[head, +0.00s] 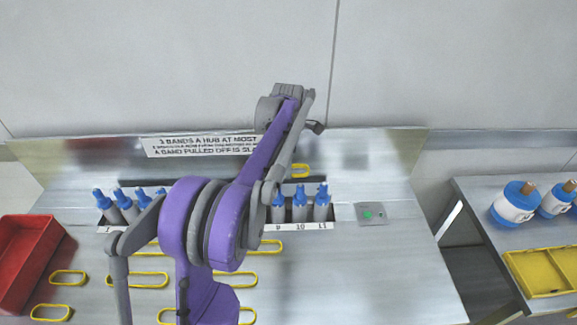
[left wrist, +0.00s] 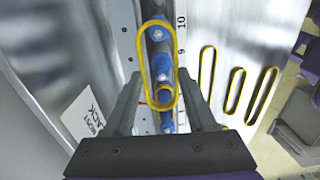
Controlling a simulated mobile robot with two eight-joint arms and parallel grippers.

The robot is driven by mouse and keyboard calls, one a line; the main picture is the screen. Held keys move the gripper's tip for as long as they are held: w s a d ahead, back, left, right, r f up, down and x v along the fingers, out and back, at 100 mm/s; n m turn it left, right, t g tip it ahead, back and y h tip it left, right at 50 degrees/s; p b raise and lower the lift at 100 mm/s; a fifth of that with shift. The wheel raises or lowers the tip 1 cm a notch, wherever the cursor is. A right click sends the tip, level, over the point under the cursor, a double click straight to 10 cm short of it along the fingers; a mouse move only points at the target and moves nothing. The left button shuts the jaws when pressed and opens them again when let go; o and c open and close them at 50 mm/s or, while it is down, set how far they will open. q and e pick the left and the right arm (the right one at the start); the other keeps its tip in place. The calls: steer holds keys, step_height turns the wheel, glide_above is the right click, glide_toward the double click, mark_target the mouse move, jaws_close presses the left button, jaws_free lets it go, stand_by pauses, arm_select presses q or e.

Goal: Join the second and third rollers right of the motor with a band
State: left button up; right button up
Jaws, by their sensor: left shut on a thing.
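A row of grey rollers with blue tops stands in a tray on the bench; rollers (head: 299,208) show right of my arm above labels 9, 10 and 11. More rollers (head: 122,205) stand left of it. My arm hides the middle of the row, and I cannot make out the motor. My left gripper (left wrist: 160,88) is shut on a yellow band (left wrist: 147,30). The band is a long loop over blue roller tops (left wrist: 160,62) near labels 9 and 10; I cannot tell if it touches them. In the head view, a yellow band (head: 300,166) shows behind the row.
Several yellow bands (head: 68,277) lie on the bench front. A red bin (head: 28,262) is at the left. A side table at the right holds blue-and-white spools (head: 514,206) and a yellow tray (head: 540,272).

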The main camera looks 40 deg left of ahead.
arm_select(q)
step_height(320, 180, down, 9)
steer(key=b, duration=0.4)
steer(key=shift+f, duration=0.15)
arm_select(e)
step_height(320, 180, down, 6)
steer(key=s, duration=0.2)
steer(key=shift+s, duration=0.3)
arm_select(q)
steer(key=shift+a, duration=0.1)
arm_select(e)
steer(key=shift+a, duration=0.1)
arm_select(q)
steer(key=o, duration=1.4)
steer(key=shift+s, duration=0.1)
step_height(320, 180, up, 11)
steer(key=s+d+m+t, duration=0.2)
steer(key=s+d+m, duration=0.3)
steer(key=d+m, duration=0.3)
steer(key=s+d+f+m+t, duration=0.1)
steer(key=s+d+f+m, duration=0.5)
steer(key=s+m, duration=0.3)
steer(key=s+d+f+m+t, duration=0.2)
steer(key=s+d+f+m, duration=0.4)
steer(key=s+d+m, duration=0.3)
steer(key=shift+s+d+f, duration=0.15)
steer(key=shift+s, duration=0.05)
arm_select(e)
steer(key=shift+w+r, duration=0.15)
steer(key=shift+r, duration=0.2)
